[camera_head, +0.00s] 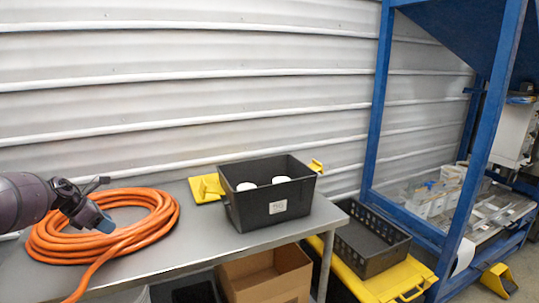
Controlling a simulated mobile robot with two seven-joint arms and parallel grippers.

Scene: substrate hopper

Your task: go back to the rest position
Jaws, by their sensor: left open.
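My left gripper (98,203) comes in from the left edge and hangs above the coiled orange hose on the table. It is open, and I see nothing held between its fingers. Its fingertips are seen against the hose, and I cannot tell whether they touch it. My right gripper is not in the picture.
A grey table (205,242) carries the orange hose (150,232), a black bin (260,212) with two white round-topped items and a yellow piece (204,188). A cardboard box (265,284) is below. A black crate (372,243) and a blue frame (378,100) stand right.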

